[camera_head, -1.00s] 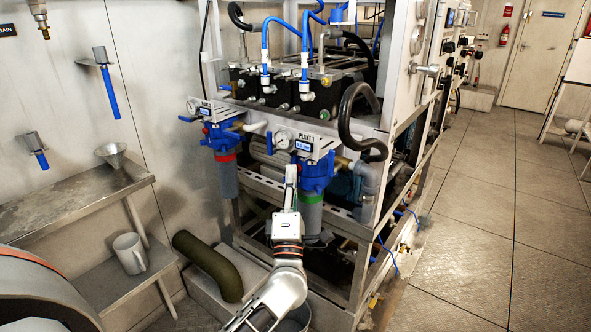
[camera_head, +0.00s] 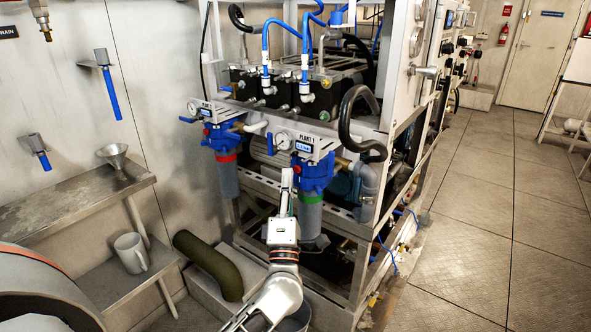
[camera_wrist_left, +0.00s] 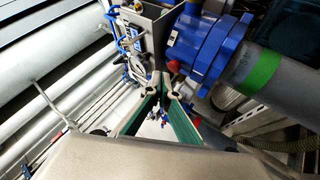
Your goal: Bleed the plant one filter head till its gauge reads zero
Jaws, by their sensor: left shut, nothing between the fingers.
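The plant one filter head (camera_head: 318,172) is blue, with a grey bowl (camera_head: 309,217) and a green band below it, under a "PLANT 1" plate. Its round gauge (camera_head: 283,137) sits at the plate's left end; the needle is too small to read. A blue lever (camera_head: 268,143) hangs left of the gauge. My left gripper (camera_head: 287,173) is shut and empty, pointing up just in front and left of the filter head. In the left wrist view its fingertips (camera_wrist_left: 164,84) meet below a red knob (camera_wrist_left: 173,66) beside the blue head (camera_wrist_left: 205,48). I cannot tell whether they touch anything.
The second filter, with a red band (camera_head: 225,158), hangs to the left. A black hose (camera_head: 348,120) loops at the right. A steel bench (camera_head: 70,205) with a funnel and a mug (camera_head: 131,252) stands left. The floor at right is clear.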

